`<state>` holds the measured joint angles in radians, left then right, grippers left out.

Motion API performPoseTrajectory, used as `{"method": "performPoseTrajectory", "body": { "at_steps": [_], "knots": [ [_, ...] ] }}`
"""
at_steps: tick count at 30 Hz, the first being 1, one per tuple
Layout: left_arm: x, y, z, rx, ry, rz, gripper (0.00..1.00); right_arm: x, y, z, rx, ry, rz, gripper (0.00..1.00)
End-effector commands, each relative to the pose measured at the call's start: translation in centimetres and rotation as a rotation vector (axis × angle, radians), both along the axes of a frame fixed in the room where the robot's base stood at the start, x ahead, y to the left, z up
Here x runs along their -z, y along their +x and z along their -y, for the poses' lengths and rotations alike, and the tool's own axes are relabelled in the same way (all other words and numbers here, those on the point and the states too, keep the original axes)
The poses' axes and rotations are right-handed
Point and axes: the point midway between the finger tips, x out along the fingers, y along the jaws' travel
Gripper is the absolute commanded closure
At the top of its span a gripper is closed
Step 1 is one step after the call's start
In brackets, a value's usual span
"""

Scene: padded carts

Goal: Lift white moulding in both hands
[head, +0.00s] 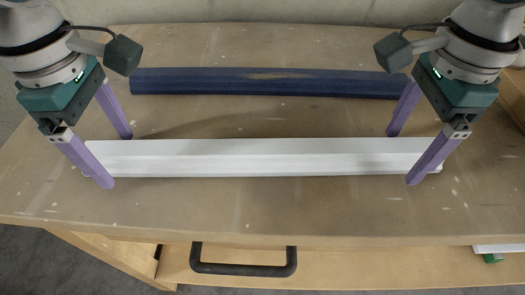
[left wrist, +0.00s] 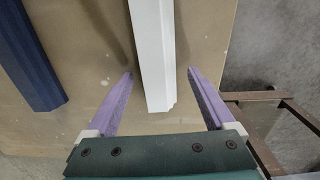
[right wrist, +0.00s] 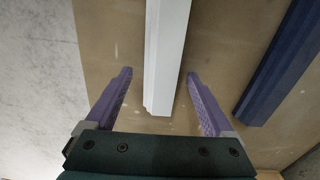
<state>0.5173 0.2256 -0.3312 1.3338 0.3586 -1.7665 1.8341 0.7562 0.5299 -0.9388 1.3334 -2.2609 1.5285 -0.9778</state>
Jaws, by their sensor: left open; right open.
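The white moulding (head: 262,157) lies lengthwise across the cart top in the head view. Its left end shows in the left wrist view (left wrist: 153,50) and its right end in the right wrist view (right wrist: 165,55). My left gripper (head: 120,162) is open, with its purple fingers on either side of the moulding near its left end. My right gripper (head: 402,160) is open, with its fingers on either side of the moulding near its right end. In both wrist views, gaps show between the fingers and the moulding. I cannot tell whether the fingertips touch the cart top.
A dark blue moulding (head: 268,84) with a worn brownish patch lies behind the white one, roughly parallel. The tan cart top (head: 270,212) is clear in front. A black handle (head: 243,270) is on the cart's front. A green-and-white item (head: 492,257) sits low at the right.

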Motion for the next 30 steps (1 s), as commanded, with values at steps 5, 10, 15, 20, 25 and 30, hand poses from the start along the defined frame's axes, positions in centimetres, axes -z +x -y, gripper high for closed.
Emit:
{"method": "performPoseTrajectory", "body": {
  "at_steps": [5,10,15,20,25,30],
  "knots": [
    [0.79,-0.03,-0.02,0.0,0.0,0.0,0.12,0.81,-0.06,-0.05,-0.001,0.001,-0.001,0.12],
    [0.84,-0.03,-0.02,0.0,0.0,0.0,0.12,0.85,-0.04,-0.03,-0.001,0.001,-0.001,0.12],
    [0.82,-0.02,-0.02,0.0,0.0,0.0,0.21,0.83,-0.04,-0.02,-0.001,0.0,-0.001,0.21],
    [0.81,-0.02,-0.01,0.0,0.0,0.0,0.4,0.81,-0.04,-0.01,0.0,0.0,-0.001,0.4],
    [0.8,-0.01,-0.01,0.0,0.0,0.0,0.59,0.81,-0.03,0.0,0.0,0.0,-0.001,0.59],
    [0.8,-0.01,-0.01,0.0,0.0,0.0,0.78,0.8,-0.03,0.0,0.0,0.0,-0.001,0.78]
  ]
}}
